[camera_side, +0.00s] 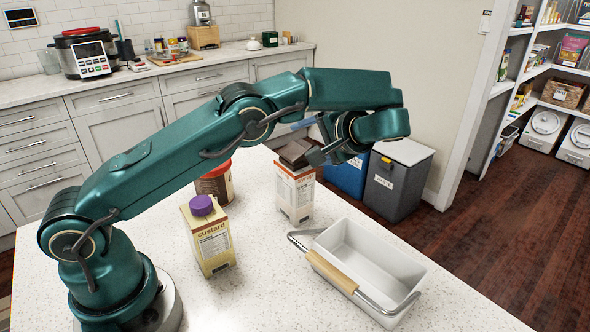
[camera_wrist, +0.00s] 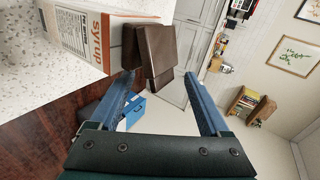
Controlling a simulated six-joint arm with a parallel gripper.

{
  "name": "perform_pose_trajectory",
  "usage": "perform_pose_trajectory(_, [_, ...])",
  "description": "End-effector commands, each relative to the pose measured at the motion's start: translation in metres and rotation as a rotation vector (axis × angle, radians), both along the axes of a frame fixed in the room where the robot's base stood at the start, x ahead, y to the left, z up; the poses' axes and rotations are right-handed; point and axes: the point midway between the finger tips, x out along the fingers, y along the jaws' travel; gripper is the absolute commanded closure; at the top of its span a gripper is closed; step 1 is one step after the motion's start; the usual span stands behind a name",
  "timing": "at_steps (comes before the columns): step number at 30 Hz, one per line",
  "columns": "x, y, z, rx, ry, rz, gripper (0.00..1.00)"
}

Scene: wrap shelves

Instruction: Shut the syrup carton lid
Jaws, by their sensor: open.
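The syrup carton (camera_side: 294,196), white and orange, stands upright on the counter behind the white tub. Its dark brown lid (camera_side: 296,152) is on top and looks tilted in the side view; how far it stands open is hard to tell. My gripper (camera_side: 310,143) is right at the lid, above the carton. In the wrist view the carton (camera_wrist: 80,32) lies across the upper left, with the brown lid (camera_wrist: 148,48) at its end. My gripper (camera_wrist: 157,80) is open there, its blue fingers apart, the lid just beyond and partly between the tips. Contact cannot be told.
A custard carton (camera_side: 210,240) with a purple cap and a brown jar (camera_side: 216,184) stand left of the syrup carton. A white tub (camera_side: 345,238) with a wooden-grip handle (camera_side: 331,272) is in front. Bins (camera_side: 397,178) stand beyond the counter.

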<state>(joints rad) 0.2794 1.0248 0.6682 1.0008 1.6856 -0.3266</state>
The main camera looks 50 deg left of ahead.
Motion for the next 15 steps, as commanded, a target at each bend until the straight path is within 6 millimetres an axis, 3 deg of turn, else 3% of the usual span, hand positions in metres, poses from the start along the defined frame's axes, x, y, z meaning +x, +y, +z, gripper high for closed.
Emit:
perform_pose_trajectory(8, [-0.004,-0.002,0.015,-0.383,0.030,-0.118,0.20])
perform_pose_trajectory(15, [-0.009,-0.014,0.045,-0.674,-0.069,-0.240,0.20])
